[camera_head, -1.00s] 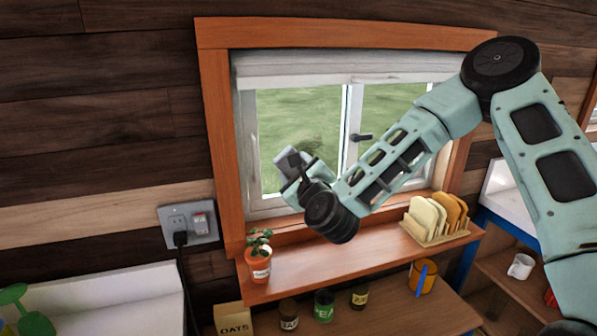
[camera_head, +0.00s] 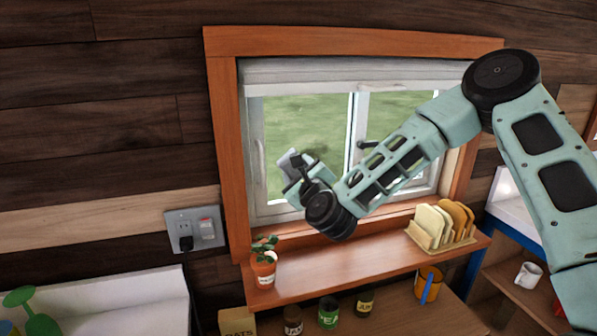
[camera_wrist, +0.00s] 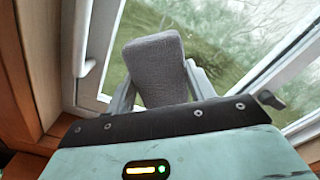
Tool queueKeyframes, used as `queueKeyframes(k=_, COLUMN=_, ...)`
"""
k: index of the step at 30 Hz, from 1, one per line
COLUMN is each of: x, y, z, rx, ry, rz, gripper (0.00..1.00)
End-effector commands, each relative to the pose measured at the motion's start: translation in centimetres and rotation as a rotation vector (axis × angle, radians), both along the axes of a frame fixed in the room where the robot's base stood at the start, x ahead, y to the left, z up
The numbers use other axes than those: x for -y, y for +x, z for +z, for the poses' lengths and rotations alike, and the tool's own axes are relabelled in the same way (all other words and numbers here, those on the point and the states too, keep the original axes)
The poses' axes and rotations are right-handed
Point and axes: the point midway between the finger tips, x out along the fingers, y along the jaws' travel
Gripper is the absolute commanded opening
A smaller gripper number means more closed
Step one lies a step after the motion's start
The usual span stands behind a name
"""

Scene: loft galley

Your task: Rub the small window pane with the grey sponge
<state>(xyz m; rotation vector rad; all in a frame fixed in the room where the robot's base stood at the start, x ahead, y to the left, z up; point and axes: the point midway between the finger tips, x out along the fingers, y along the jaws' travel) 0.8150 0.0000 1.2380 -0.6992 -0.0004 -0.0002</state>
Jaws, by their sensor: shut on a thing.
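The small window has two panes in a white frame. My gripper (camera_head: 294,172) is at the lower left part of this pane. In the wrist view my gripper (camera_wrist: 160,90) is shut on the grey sponge (camera_wrist: 155,62), which stands out past the fingers toward the glass. In the head view the sponge (camera_head: 290,158) is a small grey block, partly hidden by the gripper. I cannot tell whether it touches the glass.
A wooden shelf (camera_head: 340,262) runs below the window. It bears a potted plant (camera_head: 263,262) at left and a rack of boards (camera_head: 440,224) at right. A dark window handle (camera_head: 367,144) juts out between the panes. An outlet (camera_head: 194,229) is on the wall at left.

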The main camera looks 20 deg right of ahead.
Motion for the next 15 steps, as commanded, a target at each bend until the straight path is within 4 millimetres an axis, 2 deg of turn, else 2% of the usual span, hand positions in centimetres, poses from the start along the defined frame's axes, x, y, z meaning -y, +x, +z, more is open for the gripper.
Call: queueKeyframes(k=15, x=-0.02, y=0.91, z=-0.02, rx=0.0, ry=0.0, rz=0.0, gripper=0.36)
